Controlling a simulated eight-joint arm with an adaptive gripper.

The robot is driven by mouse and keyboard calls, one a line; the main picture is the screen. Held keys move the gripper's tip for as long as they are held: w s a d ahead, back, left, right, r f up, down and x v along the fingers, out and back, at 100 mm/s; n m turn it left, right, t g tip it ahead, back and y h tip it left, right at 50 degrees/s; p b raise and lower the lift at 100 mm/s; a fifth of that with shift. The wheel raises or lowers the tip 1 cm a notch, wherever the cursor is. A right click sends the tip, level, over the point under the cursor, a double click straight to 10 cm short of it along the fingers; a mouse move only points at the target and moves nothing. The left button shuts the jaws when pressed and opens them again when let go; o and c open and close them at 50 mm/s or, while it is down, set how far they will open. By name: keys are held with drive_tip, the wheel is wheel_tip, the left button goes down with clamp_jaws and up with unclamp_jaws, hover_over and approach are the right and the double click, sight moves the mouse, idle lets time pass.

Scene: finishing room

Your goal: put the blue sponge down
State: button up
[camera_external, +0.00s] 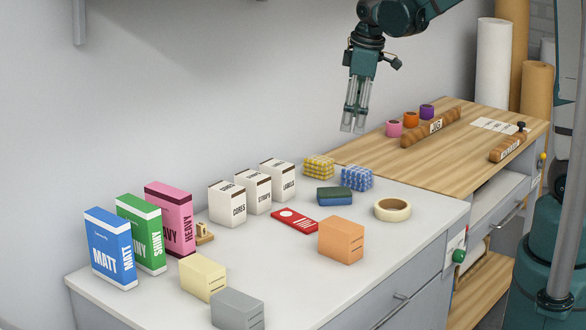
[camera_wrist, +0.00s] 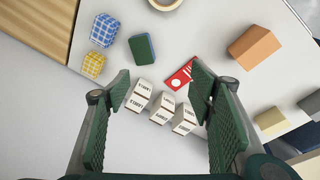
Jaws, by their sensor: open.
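The blue sponge (camera_external: 334,197), a small block with a dark green top and blue sides, lies flat on the pale counter (camera_external: 292,299). It also shows in the wrist view (camera_wrist: 142,48), beyond my fingers. My gripper (camera_external: 353,128) hangs in the air above the back of the counter, pointing down. Its fingers (camera_wrist: 160,86) are apart, with nothing held between them. The sponge is apart from the gripper.
A blue checked block (camera_external: 357,179) and a yellow checked block (camera_external: 318,167) lie behind the sponge. A tape roll (camera_external: 392,210), an orange block (camera_external: 341,240), a red card (camera_external: 294,221) and white boxes (camera_external: 228,204) surround it. Bare counter lies at front right.

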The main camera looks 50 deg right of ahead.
drive_tip(key=s+a+r+m+t, duration=0.1)
drive_tip(key=s+a+r+m, duration=0.1)
drive_tip(key=s, duration=0.6)
drive_tip(key=s+a+r+m+t, duration=0.2)
drive_tip(key=s+a, duration=0.1)
drive_tip(key=s, duration=0.5)
drive_tip(key=s+a+r+m+t, duration=0.2)
drive_tip(key=s+r, duration=0.1)
drive_tip(key=s, duration=0.6)
drive_tip(key=shift+a, duration=0.2)
idle(5.3)
